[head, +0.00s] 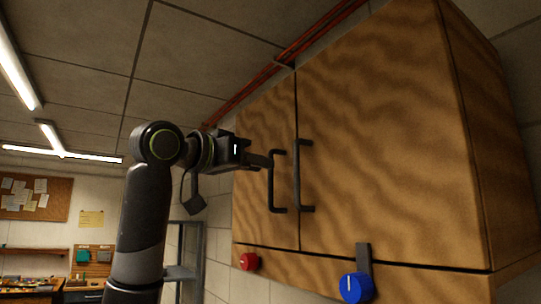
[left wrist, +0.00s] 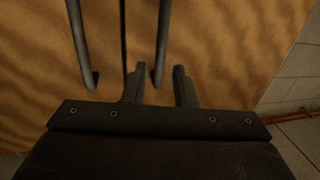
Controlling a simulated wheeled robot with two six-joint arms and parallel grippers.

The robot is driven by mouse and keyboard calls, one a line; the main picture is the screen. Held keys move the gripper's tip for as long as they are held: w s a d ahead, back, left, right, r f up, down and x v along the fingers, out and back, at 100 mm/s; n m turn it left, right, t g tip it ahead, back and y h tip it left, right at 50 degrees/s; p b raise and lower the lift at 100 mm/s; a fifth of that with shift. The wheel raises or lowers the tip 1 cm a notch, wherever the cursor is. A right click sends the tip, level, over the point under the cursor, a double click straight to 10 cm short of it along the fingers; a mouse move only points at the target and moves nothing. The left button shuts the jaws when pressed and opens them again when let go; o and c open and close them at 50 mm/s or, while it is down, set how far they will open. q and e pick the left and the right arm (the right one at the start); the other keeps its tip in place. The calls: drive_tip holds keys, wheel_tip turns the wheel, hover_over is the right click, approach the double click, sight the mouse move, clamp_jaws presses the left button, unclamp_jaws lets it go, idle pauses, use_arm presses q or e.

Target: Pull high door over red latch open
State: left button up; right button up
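A wooden wall cabinet has two doors side by side. The left door (head: 262,215) is above the red latch (head: 249,261) and looks shut. No upright bar shows at the red latch. The left door's dark handle (head: 272,190) is upright; it also shows in the left wrist view (left wrist: 162,40). My left gripper (head: 264,161) is at the upper part of this handle. In the left wrist view its fingers (left wrist: 159,88) are apart, with the handle's end between them in the picture. Whether they touch it cannot be told. My right gripper is not in view.
The right door (head: 390,130) looks shut, its handle (head: 297,175) close beside the left one. The blue latch (head: 355,287) has a grey bar (head: 363,258) standing up over that door's lower edge. A grey shelf frame (head: 187,272) stands behind my arm. Red pipes run above the cabinet.

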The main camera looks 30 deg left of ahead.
use_arm(q)
drive_tip(key=p+x, duration=0.1)
drive_tip(key=x, duration=0.3)
drive_tip(key=shift+w, duration=0.1)
drive_tip(key=shift+c, duration=0.5)
clamp_jaws()
